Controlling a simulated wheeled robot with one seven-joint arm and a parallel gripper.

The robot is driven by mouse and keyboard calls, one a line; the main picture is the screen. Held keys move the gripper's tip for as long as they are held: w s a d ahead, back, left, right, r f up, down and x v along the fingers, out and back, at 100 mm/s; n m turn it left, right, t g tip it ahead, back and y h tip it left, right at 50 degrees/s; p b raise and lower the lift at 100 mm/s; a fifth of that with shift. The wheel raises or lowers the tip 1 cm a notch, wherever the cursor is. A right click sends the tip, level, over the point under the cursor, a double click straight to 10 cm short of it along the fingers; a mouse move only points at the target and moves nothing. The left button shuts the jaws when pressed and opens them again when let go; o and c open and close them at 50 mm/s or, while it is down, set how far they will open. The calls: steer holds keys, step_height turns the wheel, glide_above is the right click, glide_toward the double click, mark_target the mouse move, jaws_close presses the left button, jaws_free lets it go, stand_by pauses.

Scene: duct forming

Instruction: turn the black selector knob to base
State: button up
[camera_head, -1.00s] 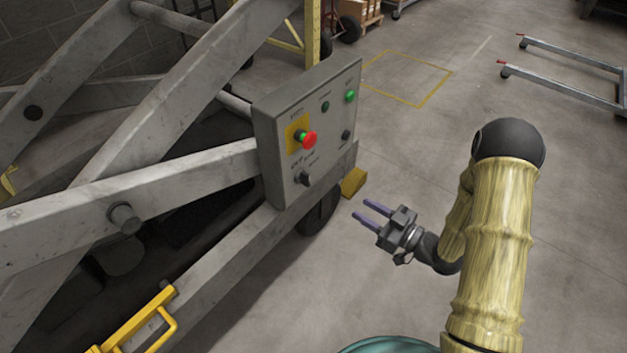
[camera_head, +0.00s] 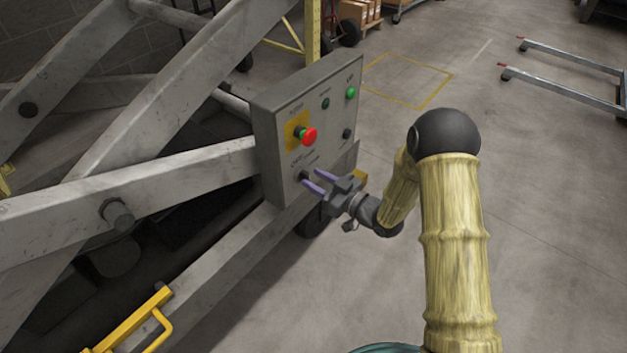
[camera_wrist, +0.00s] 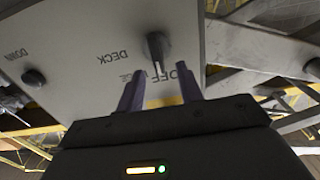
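The black selector knob (camera_head: 303,176) is low on the left of the grey control panel (camera_head: 266,150). In the wrist view the knob (camera_wrist: 156,45) sticks out from the panel face, with its narrow end toward the lettering OFF. The lettering DECK is to its left there; all lettering appears upside down, and I cannot read a BASE mark. My gripper (camera_head: 311,179) is open, its two purple fingers directed at the panel close to the knob.
A red push button (camera_head: 309,136) on a yellow plate is above the knob. A green button (camera_head: 351,93) and a black button (camera_head: 347,134) are on the panel's right side. Grey lift beams (camera_head: 150,185) stand left and behind.

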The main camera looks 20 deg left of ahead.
steer(key=shift+w+a, duration=0.25)
steer(key=shift+a, duration=0.4)
jaws_close()
